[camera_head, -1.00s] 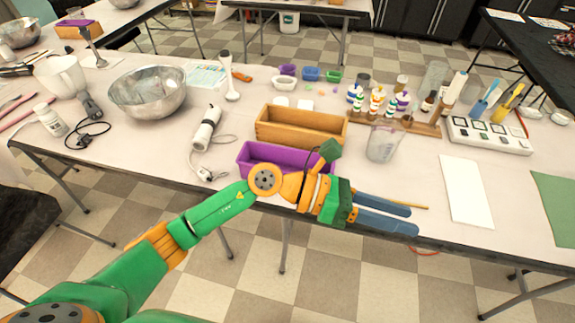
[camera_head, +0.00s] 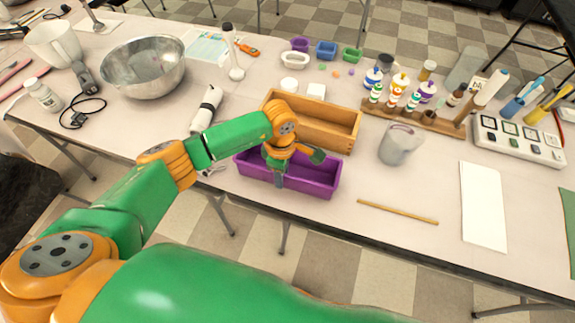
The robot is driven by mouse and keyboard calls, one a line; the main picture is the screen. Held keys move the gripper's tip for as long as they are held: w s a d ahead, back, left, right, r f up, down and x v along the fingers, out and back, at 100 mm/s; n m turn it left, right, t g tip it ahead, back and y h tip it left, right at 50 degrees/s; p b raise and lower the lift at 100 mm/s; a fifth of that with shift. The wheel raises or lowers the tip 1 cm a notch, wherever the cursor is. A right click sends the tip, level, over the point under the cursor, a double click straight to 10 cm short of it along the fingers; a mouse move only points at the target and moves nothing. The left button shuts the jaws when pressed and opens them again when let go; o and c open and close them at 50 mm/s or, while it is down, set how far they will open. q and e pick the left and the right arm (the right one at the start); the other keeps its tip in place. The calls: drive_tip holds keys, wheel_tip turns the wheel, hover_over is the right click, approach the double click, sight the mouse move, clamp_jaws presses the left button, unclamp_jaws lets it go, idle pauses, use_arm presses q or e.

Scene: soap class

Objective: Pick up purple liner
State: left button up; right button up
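The purple liner (camera_head: 312,179) is a long open rectangular tray near the table's front edge, in front of the wooden box (camera_head: 336,128). My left arm comes in from the left, and my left gripper (camera_head: 279,180) points down at the liner's left half. The liner sits level on the table. My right gripper is not in view.
The wooden box stands empty right behind the liner. A measuring cup (camera_head: 398,146) and a wooden stick (camera_head: 397,212) lie to the right. A white hand blender (camera_head: 206,108) and metal bowl (camera_head: 143,68) are to the left. The table between stick and cup is clear.

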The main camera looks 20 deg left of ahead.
use_arm(q)
drive_tip(key=shift+w+f, duration=0.1)
clamp_jaws()
drive_tip(key=shift+d, duration=0.1)
idle(1.1)
